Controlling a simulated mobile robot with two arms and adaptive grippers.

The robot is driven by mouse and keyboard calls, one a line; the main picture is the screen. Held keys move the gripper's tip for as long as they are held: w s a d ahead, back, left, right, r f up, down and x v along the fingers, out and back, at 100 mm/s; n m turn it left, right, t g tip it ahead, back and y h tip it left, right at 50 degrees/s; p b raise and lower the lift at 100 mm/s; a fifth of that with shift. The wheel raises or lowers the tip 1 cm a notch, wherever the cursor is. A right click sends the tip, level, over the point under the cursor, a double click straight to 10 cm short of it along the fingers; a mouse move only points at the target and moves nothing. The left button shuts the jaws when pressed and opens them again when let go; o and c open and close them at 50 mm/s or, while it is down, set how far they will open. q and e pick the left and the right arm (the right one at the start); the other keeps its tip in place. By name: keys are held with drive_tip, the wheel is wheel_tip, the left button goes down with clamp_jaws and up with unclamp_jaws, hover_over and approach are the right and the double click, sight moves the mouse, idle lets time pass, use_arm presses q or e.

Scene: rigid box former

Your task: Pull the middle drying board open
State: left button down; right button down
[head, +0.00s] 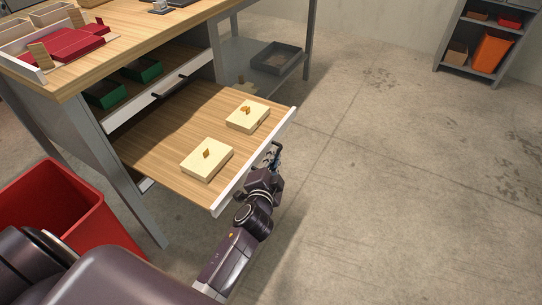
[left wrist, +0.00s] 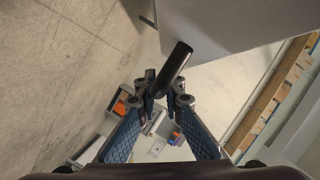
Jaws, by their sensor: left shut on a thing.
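The middle drying board (head: 165,135) is a wooden slide-out board with a white front edge. It sticks far out from under the workbench in the head view and carries two cream boxes, one nearer (head: 207,160) and one farther (head: 248,116), each with a small brown piece on top. My left gripper (head: 274,157) is at its front edge. In the left wrist view the gripper (left wrist: 160,98) is shut on a dark bar handle (left wrist: 176,66) that stands out by a white panel. The handle is mostly hidden in the head view. My right gripper is not in view.
An upper board (head: 140,113) with green boxes and a black handle sits further in, under the workbench top (head: 125,42). A red bin (head: 70,210) stands at the left. A shelf unit (head: 490,40) stands far right. The concrete floor (head: 400,170) to the right is clear.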

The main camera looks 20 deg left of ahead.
use_arm(q)
drive_tip(key=c, duration=2.3)
unclamp_jaws()
drive_tip(key=shift+s, duration=0.1)
drive_tip(key=v, duration=1.1)
drive_tip(key=shift+s+d+r, duration=0.1)
drive_tip(key=shift+s+r, duration=0.1)
drive_tip(key=shift+s, duration=0.15)
